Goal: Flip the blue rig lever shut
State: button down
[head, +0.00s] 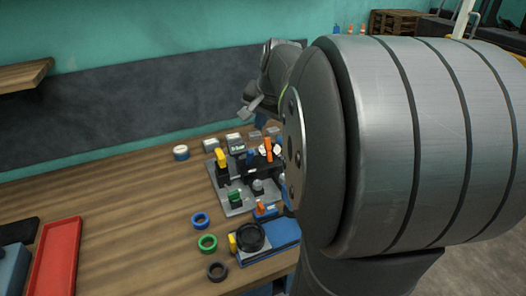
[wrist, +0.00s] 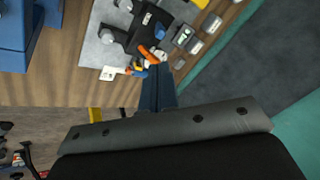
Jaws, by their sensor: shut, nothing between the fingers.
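The rig, a grey plate (head: 232,205) with several coloured levers and a dark block, stands on the wooden bench in the head view. A small blue part (head: 249,156) shows beside the dark block; I cannot tell for certain that it is the blue lever, or its position. In the wrist view, a small blue part (wrist: 159,32) shows on the dark block (wrist: 147,28). My gripper (wrist: 157,75) is shut and empty, seen over the rig near an orange handle (wrist: 147,53) and a white dial. In the head view my gripper (head: 251,107) appears above the bench's back edge.
A yellow lever (head: 220,157), a green lever (head: 236,196) and an orange handle (head: 268,146) crowd the rig. Loose rings, including a green ring (head: 207,243), lie in front. A red tray (head: 57,256) lies left. My arm hides the right side.

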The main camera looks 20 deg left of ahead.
aim_at(250, 158)
jog(key=s+d+f+m, duration=0.1)
jog(key=f+m, duration=0.3)
jog(key=m, duration=0.9)
jog(key=s+d+f+m+t+y, duration=0.1)
jog(key=f+m, duration=0.4)
jog(key=m, duration=0.9)
jog(key=shift+s+d+t, duration=0.3)
jog(key=shift+s+d, duration=0.2)
jog(key=shift+d, duration=0.3)
jog(key=shift+f, duration=0.1)
jog(key=x, duration=0.9)
jog(key=shift+w+a+f, duration=0.1)
jog(key=shift+a+f, duration=0.05)
jog(key=shift+f, duration=0.05)
jog(key=shift+w+a+r, duration=0.25)
jog(key=shift+w+a, duration=0.3)
jog(key=shift+w+a+r, duration=0.2)
jog(key=shift+w+a, duration=0.35)
jog(key=shift+w+a+r, duration=0.2)
jog(key=shift+w+a, duration=0.1)
jog(key=shift+w, duration=0.05)
